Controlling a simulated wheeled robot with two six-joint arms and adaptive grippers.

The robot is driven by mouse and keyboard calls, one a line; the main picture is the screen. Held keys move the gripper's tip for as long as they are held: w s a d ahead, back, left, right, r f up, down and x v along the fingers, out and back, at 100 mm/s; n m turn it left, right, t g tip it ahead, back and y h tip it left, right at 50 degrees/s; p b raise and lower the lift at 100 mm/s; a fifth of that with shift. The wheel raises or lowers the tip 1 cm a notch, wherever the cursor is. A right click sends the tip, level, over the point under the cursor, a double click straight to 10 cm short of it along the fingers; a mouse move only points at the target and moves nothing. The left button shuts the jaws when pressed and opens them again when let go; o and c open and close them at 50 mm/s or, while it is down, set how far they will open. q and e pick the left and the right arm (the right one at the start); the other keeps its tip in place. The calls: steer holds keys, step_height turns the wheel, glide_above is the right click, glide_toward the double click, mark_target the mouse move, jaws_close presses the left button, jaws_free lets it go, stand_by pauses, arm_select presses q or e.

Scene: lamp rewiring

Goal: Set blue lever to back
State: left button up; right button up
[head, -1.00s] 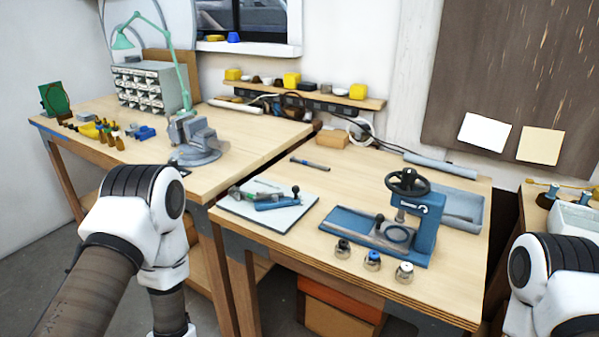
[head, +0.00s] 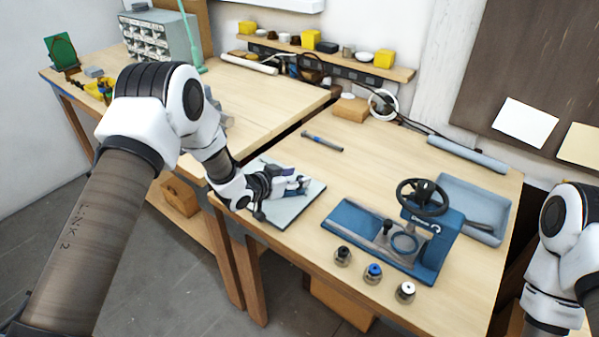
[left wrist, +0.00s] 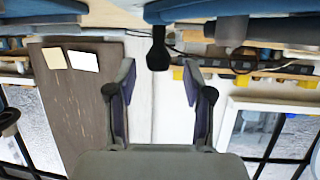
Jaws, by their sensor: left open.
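The blue device with a black-knobbed lever lies on a pale mat (head: 270,219) on the front table. In the head view my left gripper (head: 297,183) is over the mat and hides most of that device. The left wrist view looks upside down. There my left gripper (left wrist: 158,80) is open, with its two fingers apart and nothing between them. A black knob (left wrist: 158,52) on a short stem stands just beyond the fingertips, centred between them and apart from them. A blue body (left wrist: 240,9) fills the top edge there. My right gripper is out of view.
A blue press (head: 432,240) with a black handwheel (head: 422,197) stands right of the mat. Several small knobbed parts (head: 373,273) line the table's front. A dark pen-like tool (head: 322,142) lies behind the mat. A grey tray (head: 478,205) is at the right.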

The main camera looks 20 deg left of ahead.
arm_select(q)
steer(key=shift+x, duration=1.2)
steer(key=shift+s, duration=0.3)
steer(key=c, duration=0.5)
jaws_close()
